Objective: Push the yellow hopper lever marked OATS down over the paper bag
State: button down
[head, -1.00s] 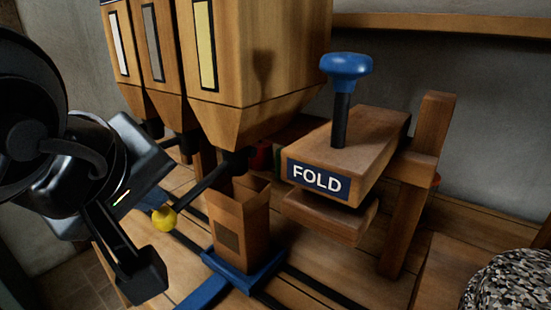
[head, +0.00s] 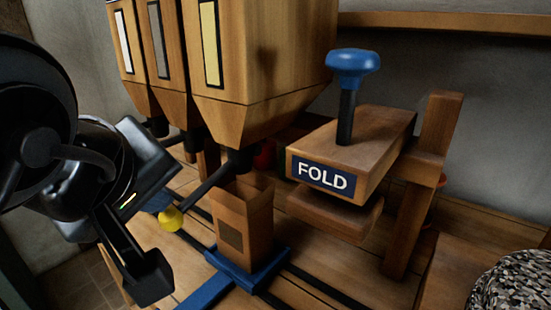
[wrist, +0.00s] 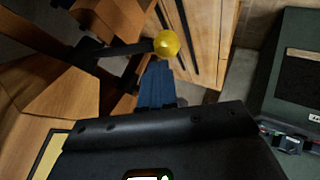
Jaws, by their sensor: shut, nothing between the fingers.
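A yellow ball knob (head: 171,218) ends a black lever rod (head: 208,184) that slopes down and left from the nearest wooden hopper (head: 262,75). No OATS marking is readable. The open brown paper bag (head: 243,228) stands upright below this hopper's spout on a blue carrier (head: 247,273). My gripper (head: 157,200) is at the left, its blue fingers partly hidden, close beside the knob. In the wrist view, the shut, empty fingers (wrist: 157,72) point at the yellow knob (wrist: 167,43), their tips just short of it in the picture. Contact cannot be told.
A wooden press marked FOLD (head: 323,176), with a blue knob (head: 352,63) on top, stands right of the bag. Two more hoppers (head: 130,60) stand behind at left. Dark rails (head: 308,287) cross the wooden bench. A speckled object (head: 513,280) sits at lower right.

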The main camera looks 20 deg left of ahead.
notch_tip(320, 180, up, 6)
jog(key=p, duration=0.5)
dwell(0.8)
notch_tip(320, 180, up, 5)
jog(key=p, duration=0.4)
dwell(0.3)
dwell(0.5)
